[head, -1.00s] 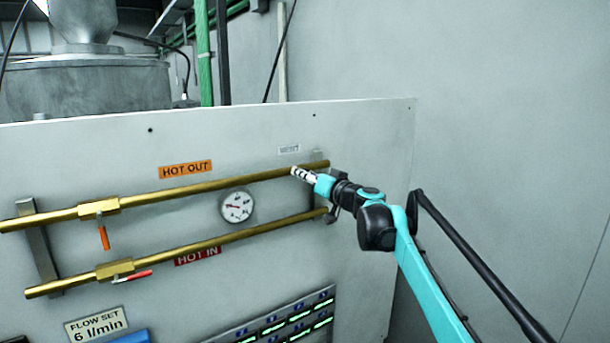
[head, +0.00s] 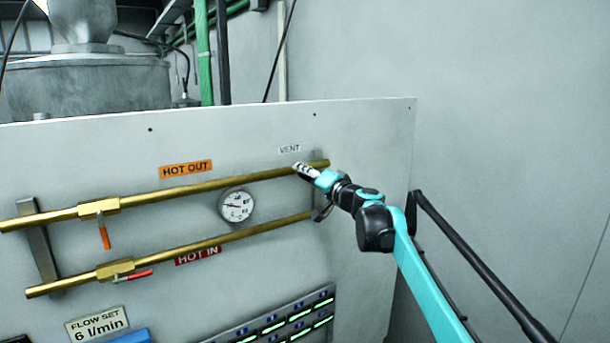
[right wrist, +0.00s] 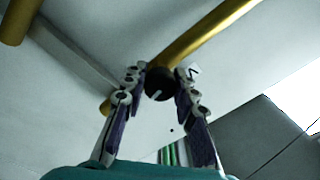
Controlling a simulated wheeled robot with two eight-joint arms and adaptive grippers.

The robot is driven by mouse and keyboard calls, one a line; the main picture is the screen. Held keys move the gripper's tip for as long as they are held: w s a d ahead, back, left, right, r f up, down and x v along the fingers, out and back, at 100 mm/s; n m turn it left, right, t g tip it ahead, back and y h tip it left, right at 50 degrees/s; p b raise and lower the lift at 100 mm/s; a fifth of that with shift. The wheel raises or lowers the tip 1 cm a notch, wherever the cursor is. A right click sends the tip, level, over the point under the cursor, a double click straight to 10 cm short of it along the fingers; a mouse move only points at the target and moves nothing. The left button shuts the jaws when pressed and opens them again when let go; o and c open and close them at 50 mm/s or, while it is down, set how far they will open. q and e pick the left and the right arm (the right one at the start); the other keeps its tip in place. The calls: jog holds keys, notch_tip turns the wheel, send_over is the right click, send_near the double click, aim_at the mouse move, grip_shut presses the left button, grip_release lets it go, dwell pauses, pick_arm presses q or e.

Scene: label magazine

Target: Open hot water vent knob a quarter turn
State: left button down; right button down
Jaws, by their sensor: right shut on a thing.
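The vent knob shows in the right wrist view as a small dark round knob (right wrist: 160,83) on the upper brass pipe. My right gripper (right wrist: 162,86) is shut on it, with one finger on each side. In the head view my right gripper (head: 299,168) is at the right end of the upper brass pipe (head: 230,181), just below the VENT label (head: 290,149). The knob is hidden there behind the fingers. My left gripper is not in view.
The lower brass pipe (head: 200,252) runs beneath. Both pipes carry lever valves, with an orange handle (head: 104,238) and a red handle (head: 137,274). A round gauge (head: 237,205) sits between the pipes. The wall at the right is bare.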

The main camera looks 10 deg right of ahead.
jog(key=shift+r, duration=0.1)
jog(key=c, duration=1.2)
grip_release()
jog(key=shift+o, duration=0.2)
jog(key=v, duration=1.2)
